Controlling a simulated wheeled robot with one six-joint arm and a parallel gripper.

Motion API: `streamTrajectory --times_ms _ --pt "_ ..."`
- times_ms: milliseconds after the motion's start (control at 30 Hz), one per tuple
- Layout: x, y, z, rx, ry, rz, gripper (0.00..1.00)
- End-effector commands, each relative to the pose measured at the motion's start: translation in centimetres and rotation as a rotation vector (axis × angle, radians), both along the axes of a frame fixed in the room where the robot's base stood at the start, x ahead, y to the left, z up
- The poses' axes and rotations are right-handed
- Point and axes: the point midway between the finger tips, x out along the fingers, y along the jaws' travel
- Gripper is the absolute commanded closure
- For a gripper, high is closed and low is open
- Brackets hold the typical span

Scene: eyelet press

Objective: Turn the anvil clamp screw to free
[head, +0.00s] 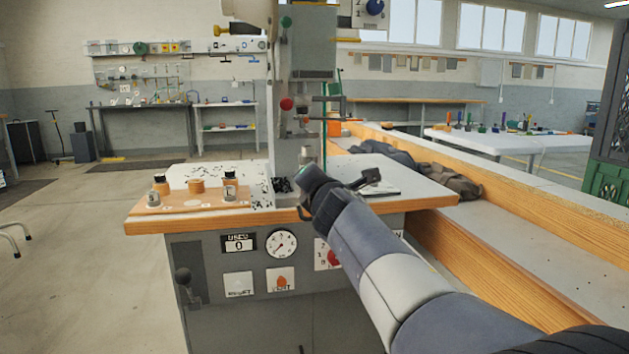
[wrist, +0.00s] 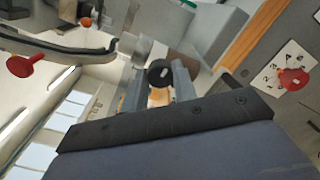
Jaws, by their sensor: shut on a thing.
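The anvil clamp screw seems to be the round black knob (wrist: 160,71) with a pale mark on its face in the wrist view. It sits between the two grey fingers of my gripper (wrist: 159,82), which are shut on it. An orange-brown patch shows just below the knob between the fingers. In the head view my arm reaches from the lower right to the front of the press (head: 297,140), and its dark wrist covers the knob and the fingertips. How far the screw is turned cannot be told.
A tray (head: 148,208) with bottles stands left on the bench (head: 240,219). The press's red knob (head: 286,104) and crank (head: 328,98) are above my wrist. The front panel has a gauge (head: 281,243) and a black lever (head: 183,276). A red selector (wrist: 292,79) is right in the wrist view.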

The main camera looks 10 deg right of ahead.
Motion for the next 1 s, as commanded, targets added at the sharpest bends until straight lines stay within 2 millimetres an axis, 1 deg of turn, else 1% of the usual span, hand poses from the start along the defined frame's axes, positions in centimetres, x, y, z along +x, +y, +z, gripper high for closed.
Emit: streamTrajectory --times_ms 233,700,733,900,1000 --pt "0.02 0.02 -0.11 -0.065 0.002 0.000 0.96" --pt "0.02 0.01 -0.12 -0.079 0.002 0.000 0.96" --pt "0.02 0.01 -0.12 -0.079 0.002 0.000 0.72" --pt "0.02 0.01 -0.09 -0.078 0.002 0.000 0.58" --pt "0.01 0.01 -0.06 -0.077 0.001 0.000 0.51"
